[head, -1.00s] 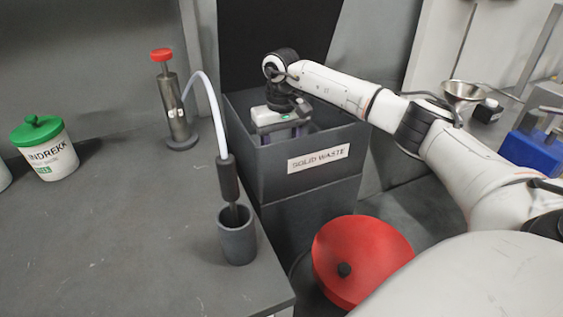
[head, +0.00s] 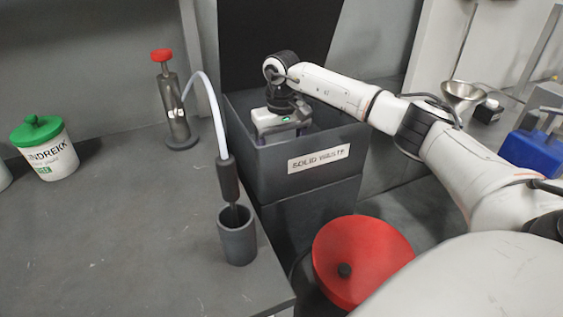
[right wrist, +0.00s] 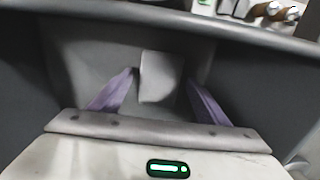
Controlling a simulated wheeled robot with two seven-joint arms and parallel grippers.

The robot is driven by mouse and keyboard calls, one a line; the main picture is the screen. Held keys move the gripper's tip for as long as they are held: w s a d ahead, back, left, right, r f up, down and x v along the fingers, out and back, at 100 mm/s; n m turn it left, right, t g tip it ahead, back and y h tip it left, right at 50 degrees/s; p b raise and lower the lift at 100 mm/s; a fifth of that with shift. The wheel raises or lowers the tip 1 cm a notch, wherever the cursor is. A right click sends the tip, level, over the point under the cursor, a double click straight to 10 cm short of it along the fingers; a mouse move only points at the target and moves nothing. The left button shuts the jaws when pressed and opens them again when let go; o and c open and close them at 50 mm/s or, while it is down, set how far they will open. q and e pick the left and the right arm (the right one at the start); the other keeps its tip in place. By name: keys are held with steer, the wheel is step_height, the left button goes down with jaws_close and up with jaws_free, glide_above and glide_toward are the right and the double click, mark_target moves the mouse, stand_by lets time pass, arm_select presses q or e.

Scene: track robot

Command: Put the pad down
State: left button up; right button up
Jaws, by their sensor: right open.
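My right gripper (head: 281,132) reaches down into the dark grey bin (head: 327,178) labelled SOLID WASTE, with its fingers partly hidden by the bin's front wall. In the right wrist view the two purple fingers (right wrist: 160,88) are spread open. A pale grey, square pad (right wrist: 158,76) shows between and beyond the fingertips, inside the bin; neither finger seems to grip it. I cannot tell how far below the fingertips it is. The pad is hidden in the head view. My left gripper is not in view.
A grey holder cup (head: 237,243) with a hose handle stands on the bench left of the bin. Behind it is a red-topped metal cylinder (head: 175,112). A green-lidded tub (head: 47,160) stands far left. A red round lid (head: 362,262) is in front of the bin.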

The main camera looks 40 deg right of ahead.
step_height(320, 180, up, 11)
steer(key=shift+p, duration=0.35)
steer(key=shift+r, duration=0.1)
